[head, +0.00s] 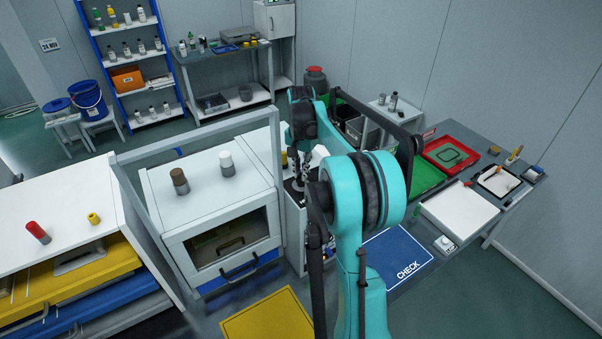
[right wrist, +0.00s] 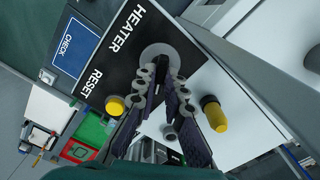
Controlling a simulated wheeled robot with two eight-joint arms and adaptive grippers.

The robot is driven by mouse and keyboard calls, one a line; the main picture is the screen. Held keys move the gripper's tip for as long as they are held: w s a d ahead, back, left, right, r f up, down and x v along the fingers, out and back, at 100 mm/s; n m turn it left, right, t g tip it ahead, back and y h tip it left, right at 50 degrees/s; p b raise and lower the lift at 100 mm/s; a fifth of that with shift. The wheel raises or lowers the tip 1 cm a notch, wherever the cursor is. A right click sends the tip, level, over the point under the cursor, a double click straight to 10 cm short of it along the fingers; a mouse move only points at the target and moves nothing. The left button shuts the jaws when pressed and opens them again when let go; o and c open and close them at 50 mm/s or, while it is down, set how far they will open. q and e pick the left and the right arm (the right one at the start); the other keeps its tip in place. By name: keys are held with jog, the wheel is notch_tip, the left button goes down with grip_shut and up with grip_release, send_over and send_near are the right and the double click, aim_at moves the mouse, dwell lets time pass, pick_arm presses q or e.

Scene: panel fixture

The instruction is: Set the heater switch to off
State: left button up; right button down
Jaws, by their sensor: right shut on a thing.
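The control panel (right wrist: 110,70) fills the upper left of the right wrist view, dark with white HEATER and RESET lettering. The heater switch (right wrist: 160,52) shows there as a grey round base beside the word HEATER. My right gripper (right wrist: 166,75) is over it, its dark fingers closed on the switch handle. The fingers hide most of the handle, so I cannot read its setting. In the head view my right gripper (head: 297,183) points down at the top of the white cabinet (head: 296,228), and my arm hides much of the panel. My left gripper is not in view.
A yellow button (right wrist: 115,105) sits by RESET. A yellow-and-black knob (right wrist: 213,113) stands on the white surface nearby. In the head view, a windowed box (head: 215,215) with two knobs stands left of the arm. A blue CHECK mat (head: 397,262) lies right.

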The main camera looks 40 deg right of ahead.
jog(key=n+b, duration=0.1)
jog(key=n, duration=1.1)
jog(key=shift+b, duration=0.35)
jog(key=shift+r+n, duration=0.1)
jog(key=shift+n, duration=0.2)
jog(key=c, duration=1.6)
grip_release()
notch_tip(320, 180, up, 12)
